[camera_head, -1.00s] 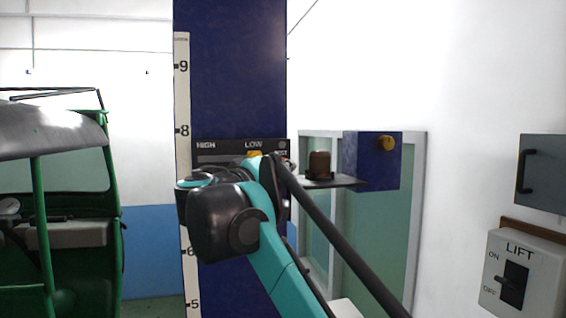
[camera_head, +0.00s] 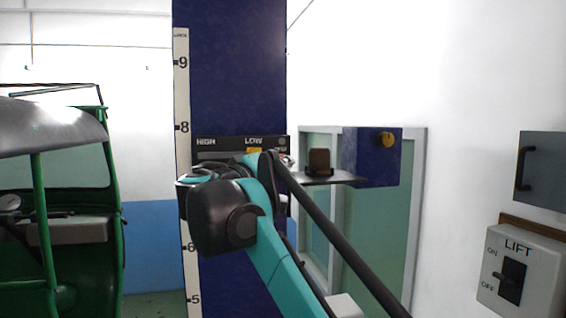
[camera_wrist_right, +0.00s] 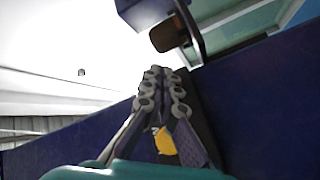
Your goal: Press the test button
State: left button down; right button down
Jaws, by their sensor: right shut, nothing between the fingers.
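The dark control panel (camera_head: 225,144) on the blue column has HIGH and LOW labels and a yellow part (camera_head: 254,151) under LOW. A small round grey button (camera_head: 282,142) is at the panel's right end; the lettering below it is too small and covered to read. My right gripper (camera_head: 284,161) is at the panel's right end, mostly hidden behind its own wrist. In the wrist view its fingers (camera_wrist_right: 165,76) are together and empty, in front of the dark panel. A yellow part (camera_wrist_right: 165,141) shows beside the fingers. I cannot tell whether they touch the button. My left gripper is out of view.
The LIFT switch box (camera_head: 525,268) is on the right wall. A green rickshaw (camera_head: 65,210) stands at left.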

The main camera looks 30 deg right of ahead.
jog(key=shift+w, duration=0.1)
dwell(0.6)
jog(key=shift+w+d+p, duration=0.1)
jog(key=shift+w+p, duration=0.25)
jog(key=shift+w+d+p, duration=0.1)
jog(key=shift+w+p, duration=0.2)
jog(key=shift+w, duration=0.15)
dwell(0.6)
jog(key=shift+s, duration=0.2)
jog(key=shift+s+a, duration=0.2)
jog(key=shift+s, duration=0.5)
